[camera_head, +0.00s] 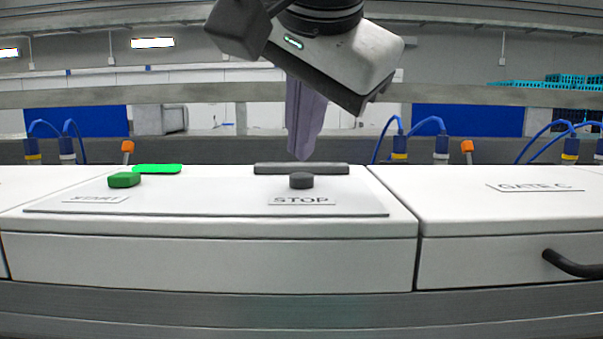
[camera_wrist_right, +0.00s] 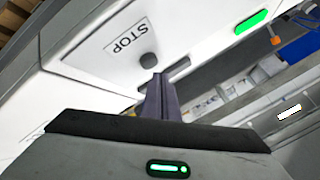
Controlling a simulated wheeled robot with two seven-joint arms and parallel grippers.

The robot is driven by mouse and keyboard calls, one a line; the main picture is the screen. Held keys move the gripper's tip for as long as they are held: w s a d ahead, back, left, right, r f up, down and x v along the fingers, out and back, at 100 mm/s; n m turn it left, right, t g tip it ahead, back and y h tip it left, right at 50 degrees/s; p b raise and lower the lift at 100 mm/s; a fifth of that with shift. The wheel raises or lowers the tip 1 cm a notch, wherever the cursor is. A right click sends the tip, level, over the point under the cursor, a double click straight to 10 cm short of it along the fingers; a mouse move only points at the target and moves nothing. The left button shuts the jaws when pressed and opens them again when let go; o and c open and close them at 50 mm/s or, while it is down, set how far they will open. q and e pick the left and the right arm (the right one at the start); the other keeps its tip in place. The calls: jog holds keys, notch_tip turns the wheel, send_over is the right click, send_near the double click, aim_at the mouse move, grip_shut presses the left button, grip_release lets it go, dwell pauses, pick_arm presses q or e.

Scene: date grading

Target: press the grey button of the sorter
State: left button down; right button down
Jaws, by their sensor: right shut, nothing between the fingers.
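The grey button (camera_head: 301,181) is a small dark round knob on the sorter's white top panel (camera_head: 220,202), just behind the STOP label (camera_head: 302,200). It also shows in the right wrist view (camera_wrist_right: 149,60), just beyond the fingertips. My right gripper (camera_head: 303,157) is shut and empty, with its fingers pointing down. In the head view its tips appear just above the button; I see a small gap in the picture. Contact is not visible. The left gripper is not in view.
A green button (camera_head: 124,180) and a lit green bar (camera_head: 157,169) are on the panel's left. A dark grey bar (camera_head: 301,169) lies behind the grey button. A GATE C cover (camera_head: 460,200) with a black handle (camera_head: 575,264) is at right. Blue hoses stand behind.

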aim_at(302, 177)
dwell(0.4)
jog(key=shift+f, duration=0.45)
jog(key=shift+f+b, duration=0.5)
jog(key=shift+b, duration=0.05)
dwell(0.4)
jog(key=shift+r, duration=0.1)
jog(key=shift+r+p, duration=0.85)
jog(key=shift+p, duration=0.1)
notch_tip(302, 177, up, 5)
jog(key=p, duration=0.5)
jog(key=shift+r, duration=0.1)
